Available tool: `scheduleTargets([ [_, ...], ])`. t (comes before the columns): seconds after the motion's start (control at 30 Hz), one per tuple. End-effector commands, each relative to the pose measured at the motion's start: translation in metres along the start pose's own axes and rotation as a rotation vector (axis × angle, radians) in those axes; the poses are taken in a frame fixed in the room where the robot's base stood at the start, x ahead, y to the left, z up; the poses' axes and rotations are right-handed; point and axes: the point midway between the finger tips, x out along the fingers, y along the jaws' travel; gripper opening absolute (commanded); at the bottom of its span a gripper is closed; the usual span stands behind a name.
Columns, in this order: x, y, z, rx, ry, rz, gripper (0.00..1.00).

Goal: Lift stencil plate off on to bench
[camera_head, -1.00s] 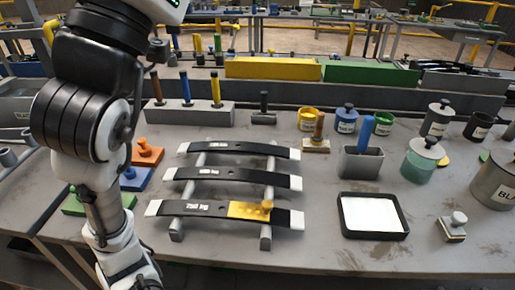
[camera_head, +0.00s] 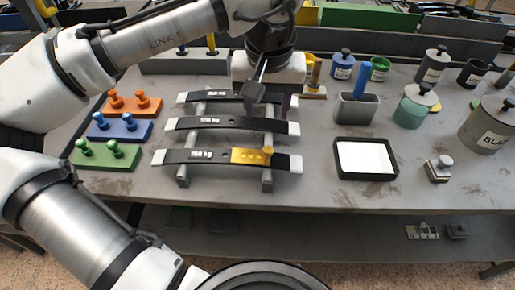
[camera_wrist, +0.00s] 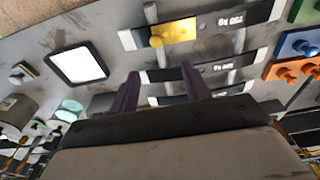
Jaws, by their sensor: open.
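The yellow stencil plate (camera_head: 251,156) with a round knob lies on the nearest of three black leaf springs (camera_head: 198,157), near its right end. The springs rest across two grey rails on the bench (camera_head: 310,185). My gripper (camera_head: 268,104) is open and empty, above the right ends of the farther springs and behind the plate. In the wrist view my gripper's two dark fingers (camera_wrist: 160,80) stand apart, with the yellow plate (camera_wrist: 174,33) beyond them near the top, knob toward the camera. Nothing is between the fingers.
Orange, blue and green knobbed plates (camera_head: 120,128) lie left of the springs. A black tray with a white pad (camera_head: 366,160) sits to the right, with a grey brush holder (camera_head: 355,108) and several pots behind. Bare bench lies in front of the springs.

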Motion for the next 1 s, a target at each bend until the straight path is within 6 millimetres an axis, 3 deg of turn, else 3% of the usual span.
scheduleTargets([
  [0.3, 0.058, 0.001, 0.001, 0.004, 0.002, 0.002, 0.48],
  [0.57, 0.076, 0.002, 0.002, 0.006, 0.004, 0.001, 0.48],
  [0.83, 0.112, 0.006, 0.007, 0.007, 0.004, 0.003, 0.48],
  [1.0, 0.120, 0.006, 0.007, 0.006, 0.005, 0.004, 0.48],
])
